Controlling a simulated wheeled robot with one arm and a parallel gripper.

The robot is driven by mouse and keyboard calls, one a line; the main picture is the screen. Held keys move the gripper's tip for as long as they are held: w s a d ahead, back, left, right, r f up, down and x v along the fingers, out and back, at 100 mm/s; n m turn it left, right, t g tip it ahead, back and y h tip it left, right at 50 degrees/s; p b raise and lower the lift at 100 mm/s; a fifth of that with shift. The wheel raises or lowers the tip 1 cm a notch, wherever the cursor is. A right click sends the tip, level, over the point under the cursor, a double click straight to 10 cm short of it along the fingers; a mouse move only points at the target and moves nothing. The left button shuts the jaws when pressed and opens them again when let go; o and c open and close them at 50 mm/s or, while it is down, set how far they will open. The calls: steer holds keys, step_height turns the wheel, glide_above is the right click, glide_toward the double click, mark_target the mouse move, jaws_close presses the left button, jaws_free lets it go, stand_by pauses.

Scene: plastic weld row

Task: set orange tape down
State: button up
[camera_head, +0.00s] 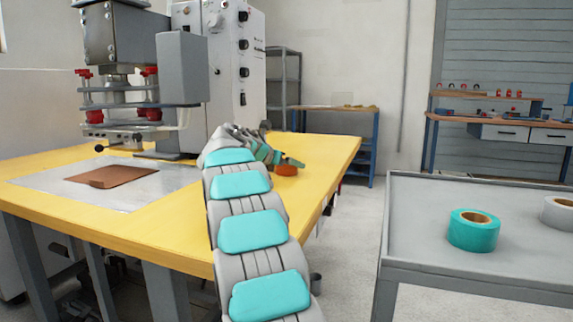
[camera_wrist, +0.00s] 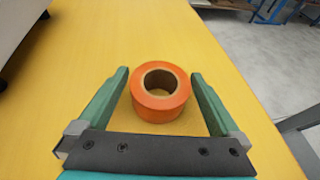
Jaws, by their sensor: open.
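The orange tape (camera_wrist: 161,107) is a roll with a brown core, and it rests flat on the yellow table (camera_wrist: 85,40). In the wrist view it sits between the two green fingers of my gripper (camera_wrist: 161,88), with a gap on each side. My gripper is open. In the head view the orange tape (camera_head: 286,170) shows small near the table's right edge, partly hidden by my gripper (camera_head: 285,163).
A welding machine (camera_head: 120,60) with a grey control cabinet stands at the back left of the table. A brown sheet (camera_head: 110,176) lies on a metal plate. A grey cart (camera_head: 420,215) at right holds a teal tape roll (camera_head: 473,232) and a grey roll (camera_head: 560,212).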

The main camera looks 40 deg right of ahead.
steer(key=shift+a+r, duration=0.2)
steer(key=p+v, duration=0.2)
steer(key=v, duration=0.9)
steer(key=shift+s+a, duration=0.1)
steer(key=shift+a, duration=0.2)
